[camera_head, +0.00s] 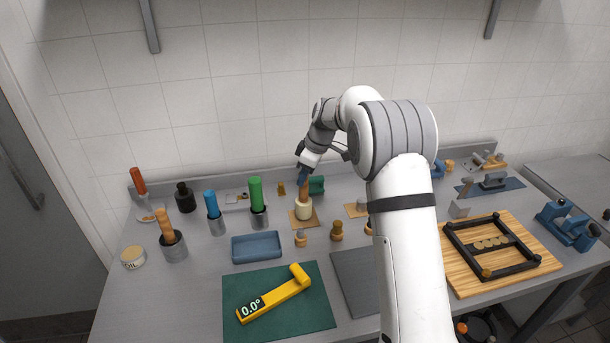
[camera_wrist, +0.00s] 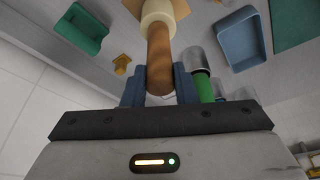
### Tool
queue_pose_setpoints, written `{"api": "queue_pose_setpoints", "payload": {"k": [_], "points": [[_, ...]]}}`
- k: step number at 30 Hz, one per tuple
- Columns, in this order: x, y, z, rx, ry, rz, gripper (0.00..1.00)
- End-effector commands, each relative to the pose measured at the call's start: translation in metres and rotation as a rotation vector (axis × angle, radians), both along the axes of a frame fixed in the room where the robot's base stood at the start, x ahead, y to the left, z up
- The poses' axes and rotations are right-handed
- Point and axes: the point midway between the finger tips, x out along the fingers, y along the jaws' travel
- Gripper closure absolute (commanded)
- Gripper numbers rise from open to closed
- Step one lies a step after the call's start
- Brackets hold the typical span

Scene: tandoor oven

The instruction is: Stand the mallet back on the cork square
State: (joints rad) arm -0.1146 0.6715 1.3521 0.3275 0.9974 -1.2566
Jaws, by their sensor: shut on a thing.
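The mallet has a cream cylindrical head (camera_head: 304,210) and a brown wooden handle (camera_head: 304,187). It is head down and close to upright over the tan cork square (camera_head: 294,220); whether the head touches the cork or hovers just above, I cannot tell. My gripper (camera_head: 303,175) is shut on the upper handle from above.
A green-handled tool in a metal cup (camera_head: 257,200) stands left of the mallet, and a green holder (camera_head: 316,184) behind it. A blue tray (camera_head: 256,247) and small wooden stamps (camera_head: 336,231) are in front.

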Motion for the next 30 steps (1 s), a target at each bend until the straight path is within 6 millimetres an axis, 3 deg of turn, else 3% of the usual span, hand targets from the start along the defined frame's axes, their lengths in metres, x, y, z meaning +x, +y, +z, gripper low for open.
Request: {"api": "queue_pose_setpoints", "payload": {"k": [20, 21, 30], "points": [[0.000, -0.001, -0.012, 0.001, -0.001, -0.001, 1.00], [0.000, -0.001, -0.011, 0.001, -0.001, -0.001, 0.74], [0.000, -0.001, -0.011, 0.000, 0.000, -0.002, 0.49]]}}
